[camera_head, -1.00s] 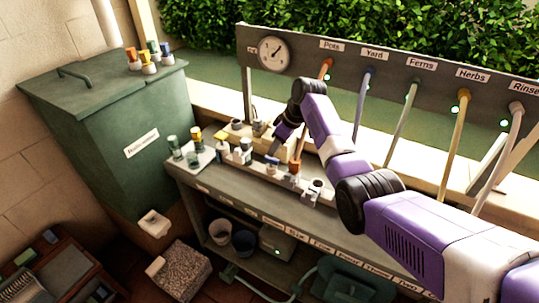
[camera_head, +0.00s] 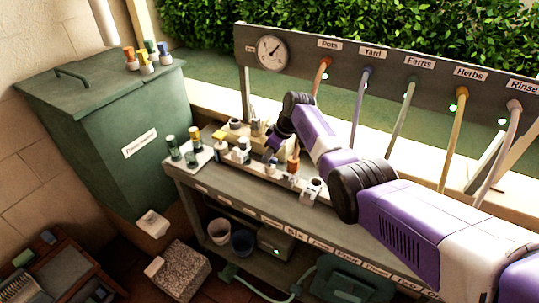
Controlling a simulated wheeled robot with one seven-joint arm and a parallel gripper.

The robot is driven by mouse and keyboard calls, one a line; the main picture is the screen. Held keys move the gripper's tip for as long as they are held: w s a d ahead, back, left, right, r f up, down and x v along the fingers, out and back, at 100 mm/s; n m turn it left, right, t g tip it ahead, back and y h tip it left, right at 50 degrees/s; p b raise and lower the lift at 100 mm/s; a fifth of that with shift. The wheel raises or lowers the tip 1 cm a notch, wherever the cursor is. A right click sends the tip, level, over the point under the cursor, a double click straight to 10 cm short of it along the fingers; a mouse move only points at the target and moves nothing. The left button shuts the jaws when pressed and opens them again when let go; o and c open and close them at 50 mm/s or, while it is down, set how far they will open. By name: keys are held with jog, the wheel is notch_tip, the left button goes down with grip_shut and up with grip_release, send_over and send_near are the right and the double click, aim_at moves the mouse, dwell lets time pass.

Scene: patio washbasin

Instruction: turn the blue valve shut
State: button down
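A small blue-topped valve (camera_head: 271,160) is on the workbench, in the row of white fittings left of the orange-topped one (camera_head: 293,164). My gripper (camera_head: 273,142) is dark and purple and points down just above and behind the blue top. The fingers partly cover that spot, and I cannot tell whether they touch the valve. The fingertips are too small and dark to tell open from shut. The valve's handle angle is also unclear.
A green bin (camera_head: 95,120) with colored-top pieces on its lid stands left. Green and yellow-topped pieces (camera_head: 194,138) stand at the bench's left end. Behind rises a labeled panel (camera_head: 440,88) with a gauge (camera_head: 272,52) and hanging hoses. My arm covers the bench's right side.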

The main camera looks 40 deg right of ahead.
dwell(0.4)
jog(key=m+h+p, duration=0.1)
jog(key=m+p, duration=0.1)
jog(key=m, duration=0.2)
jog(key=shift+r+h, duration=0.1)
jog(key=shift+h, duration=0.3)
jog(key=m, duration=0.2)
jog(key=m+h, duration=0.1)
jog(key=m, duration=0.2)
jog(key=shift+h, duration=0.3)
jog(key=m, duration=0.1)
jog(key=m+g+h+b, duration=0.1)
jog(key=m, duration=0.1)
jog(key=m+b, duration=0.1)
jog(key=shift+d+f+m, duration=0.1)
jog(key=shift+f+m, duration=0.2)
jog(key=m+g+b, duration=0.1)
jog(key=m+b, duration=0.1)
jog(key=m+h+b, duration=0.1)
jog(key=m+b, duration=0.1)
jog(key=shift+s+r+g, duration=0.1)
jog(key=shift+g, duration=0.3)
jog(key=shift+r+m, duration=0.1)
jog(key=shift+m, duration=0.2)
jog(key=c, duration=1.4)
grip_release()
